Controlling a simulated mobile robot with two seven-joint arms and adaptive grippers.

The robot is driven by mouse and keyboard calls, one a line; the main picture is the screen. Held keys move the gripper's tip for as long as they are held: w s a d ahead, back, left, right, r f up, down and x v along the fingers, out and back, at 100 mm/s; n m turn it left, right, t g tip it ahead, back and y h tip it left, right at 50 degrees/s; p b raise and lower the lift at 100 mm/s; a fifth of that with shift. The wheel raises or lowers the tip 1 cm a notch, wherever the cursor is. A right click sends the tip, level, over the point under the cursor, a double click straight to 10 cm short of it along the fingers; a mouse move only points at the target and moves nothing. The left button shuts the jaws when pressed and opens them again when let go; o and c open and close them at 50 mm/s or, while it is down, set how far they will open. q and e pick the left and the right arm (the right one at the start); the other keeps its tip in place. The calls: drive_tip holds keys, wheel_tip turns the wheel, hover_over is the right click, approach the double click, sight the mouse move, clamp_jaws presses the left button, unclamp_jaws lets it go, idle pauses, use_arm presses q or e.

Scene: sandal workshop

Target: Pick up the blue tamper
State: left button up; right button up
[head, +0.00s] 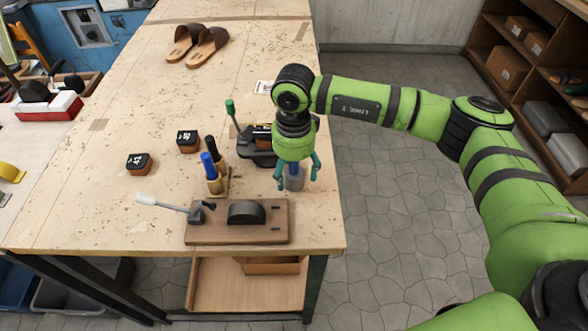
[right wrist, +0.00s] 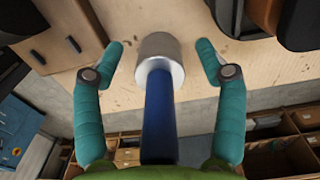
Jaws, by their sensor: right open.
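The blue tamper, with a blue handle (right wrist: 158,125) and a silver cylindrical head (right wrist: 160,58), lies between the fingers of my right gripper in the right wrist view. In the head view its grey head (head: 294,183) shows near the table's right edge, with most of the handle hidden by the gripper. My right gripper (head: 297,184) points down over the tamper. Its teal fingers are open, one on each side, with gaps to the tamper in the right wrist view (right wrist: 160,52). My left gripper is not in view.
A wooden base (head: 225,236) with a black arched block and white-handled lever stands at the front. A blue-handled tool (head: 208,166) stands left of the gripper. A dark device (head: 256,150) with a green-handled lever is close behind. Sandals (head: 198,44) lie further back.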

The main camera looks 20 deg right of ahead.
sight(298, 174)
drive_tip(key=c, duration=1.4)
drive_tip(key=shift+o, duration=0.2)
drive_tip(key=shift+r, duration=0.1)
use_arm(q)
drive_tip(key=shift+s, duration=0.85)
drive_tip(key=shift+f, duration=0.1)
use_arm(e)
drive_tip(key=shift+w+r+b, duration=0.1)
drive_tip(key=shift+r+b, duration=0.3)
drive_tip(key=shift+r, duration=0.05)
drive_tip(key=r, duration=0.1)
drive_tip(key=r+b, duration=0.1)
drive_tip(key=s+r+b, duration=0.1)
drive_tip(key=shift+s+d+r, duration=0.1)
drive_tip(key=shift+d+r, duration=0.15)
drive_tip(key=shift+d, duration=0.05)
use_arm(q)
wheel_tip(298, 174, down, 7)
drive_tip(key=b, duration=0.4)
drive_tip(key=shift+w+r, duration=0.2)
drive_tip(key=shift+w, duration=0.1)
use_arm(e)
drive_tip(key=s+d+r, duration=0.4)
drive_tip(key=s+r, duration=0.2)
drive_tip(key=s, duration=0.3)
drive_tip(key=shift+s+d+r, duration=0.2)
drive_tip(key=shift+s+r, duration=0.1)
